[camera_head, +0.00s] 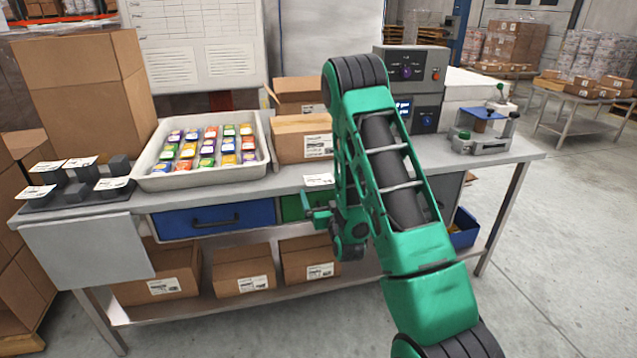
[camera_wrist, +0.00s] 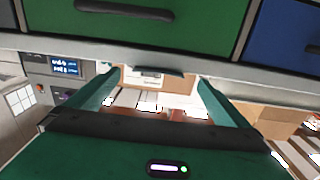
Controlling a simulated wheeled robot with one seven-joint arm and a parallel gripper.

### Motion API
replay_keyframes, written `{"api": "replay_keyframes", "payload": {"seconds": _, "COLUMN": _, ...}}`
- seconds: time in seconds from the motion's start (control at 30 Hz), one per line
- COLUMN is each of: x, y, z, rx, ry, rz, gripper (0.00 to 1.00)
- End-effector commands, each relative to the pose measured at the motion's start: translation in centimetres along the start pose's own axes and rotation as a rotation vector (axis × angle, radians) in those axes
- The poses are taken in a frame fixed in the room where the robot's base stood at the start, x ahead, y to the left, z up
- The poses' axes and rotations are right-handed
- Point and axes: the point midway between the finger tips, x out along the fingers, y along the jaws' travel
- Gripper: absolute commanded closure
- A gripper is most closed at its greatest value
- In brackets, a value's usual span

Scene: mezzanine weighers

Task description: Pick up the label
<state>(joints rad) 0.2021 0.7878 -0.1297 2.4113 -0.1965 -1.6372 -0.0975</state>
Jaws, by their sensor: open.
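A small white label (camera_head: 319,180) with print lies at the front edge of the workbench, in front of a cardboard carton. My gripper (camera_head: 312,212) is just below and in front of that edge, beside the green drawer, partly hidden by my arm in the head view. In the wrist view my gripper (camera_wrist: 159,78) is open with nothing between its fingers. A dark strip (camera_wrist: 158,71) at the bench edge shows between the fingertips; whether the label lies on it I cannot tell. Other white labels (camera_head: 80,163) rest on dark blocks at the bench's left end.
The carton (camera_head: 290,141) and a white tray (camera_head: 197,181) of colourful packets stand on the workbench (camera_head: 240,193). Green (camera_wrist: 130,30) and blue drawers (camera_head: 217,219) hang under it. A control box (camera_head: 425,65) and a metal fixture (camera_head: 483,138) are at the right.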

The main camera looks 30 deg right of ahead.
Motion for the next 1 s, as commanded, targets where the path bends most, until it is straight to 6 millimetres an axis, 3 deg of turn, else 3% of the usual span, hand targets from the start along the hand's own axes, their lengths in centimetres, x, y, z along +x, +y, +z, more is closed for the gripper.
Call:
{"api": "replay_keyframes", "payload": {"seconds": 0.2, "x": 2.8, "y": 0.1, "z": -0.1, "rx": -0.001, "ry": 0.001, "rz": 0.003, "gripper": 0.00}}
{"api": "replay_keyframes", "payload": {"seconds": 0.5, "x": 3.3, "y": 0.1, "z": -0.1, "rx": -0.003, "ry": -0.001, "rz": 0.002, "gripper": 0.00}}
{"api": "replay_keyframes", "payload": {"seconds": 0.57, "x": 3.3, "y": 0.1, "z": -0.1, "rx": -0.003, "ry": -0.001, "rz": 0.002, "gripper": 0.10}}
{"api": "replay_keyframes", "payload": {"seconds": 0.7, "x": 3.3, "y": 0.1, "z": -0.1, "rx": -0.003, "ry": -0.001, "rz": 0.002, "gripper": 0.43}}
{"api": "replay_keyframes", "payload": {"seconds": 1.0, "x": 3.3, "y": 0.1, "z": 0.0, "rx": -0.003, "ry": -0.001, "rz": 0.002, "gripper": 0.47}}
